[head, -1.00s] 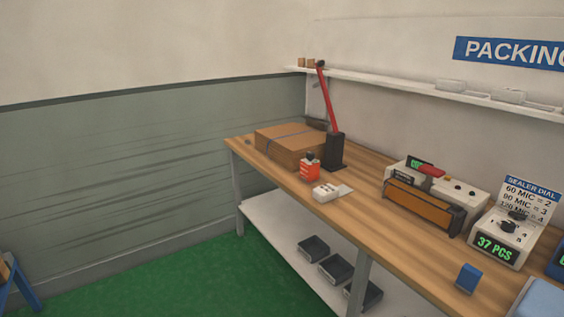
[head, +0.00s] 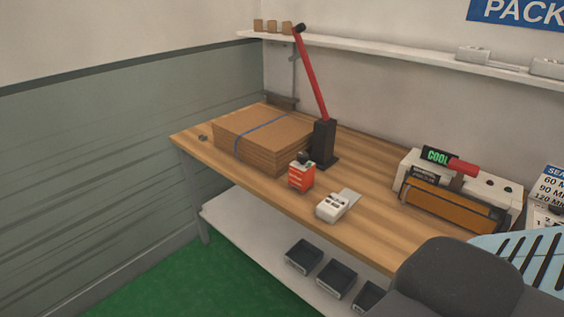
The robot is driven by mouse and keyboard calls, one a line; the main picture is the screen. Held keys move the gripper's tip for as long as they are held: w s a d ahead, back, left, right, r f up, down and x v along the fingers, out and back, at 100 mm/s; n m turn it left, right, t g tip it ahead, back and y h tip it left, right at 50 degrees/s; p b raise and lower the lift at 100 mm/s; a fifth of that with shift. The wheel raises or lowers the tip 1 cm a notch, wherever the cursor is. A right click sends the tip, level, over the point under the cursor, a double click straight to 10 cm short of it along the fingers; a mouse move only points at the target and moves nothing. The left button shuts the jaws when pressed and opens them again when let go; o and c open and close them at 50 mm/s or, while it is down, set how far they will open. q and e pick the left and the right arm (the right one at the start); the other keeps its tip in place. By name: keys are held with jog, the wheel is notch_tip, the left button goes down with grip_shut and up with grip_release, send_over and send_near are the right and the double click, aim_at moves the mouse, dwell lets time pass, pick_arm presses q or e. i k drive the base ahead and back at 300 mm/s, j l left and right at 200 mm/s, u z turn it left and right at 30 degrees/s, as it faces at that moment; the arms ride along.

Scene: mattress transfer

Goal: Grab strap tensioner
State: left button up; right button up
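A long red lever (head: 311,77) with a black tip rises at a tilt from a black block (head: 324,142) on the wooden bench; this looks like the strap tensioner, though I cannot be sure. It stands at the right side of a stack of flat brown cardboard (head: 262,143) with a blue strap (head: 262,132) around it. A small orange-red box with a dark top (head: 301,175) stands in front of the lever's block. Neither gripper's fingertips show; a dark grey rounded part at the bottom right seems to be my arm and hides part of the bench.
A white device (head: 333,206) sits near the bench's front edge (head: 262,197). A sealer (head: 458,192) with a red handle stands to the right. A wall shelf (head: 380,55) runs above. Dark bins (head: 304,256) sit on the lower shelf.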

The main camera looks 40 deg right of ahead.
aim_at(301, 177)
jog(key=i, duration=2.75)
jog(key=z, duration=3.85)
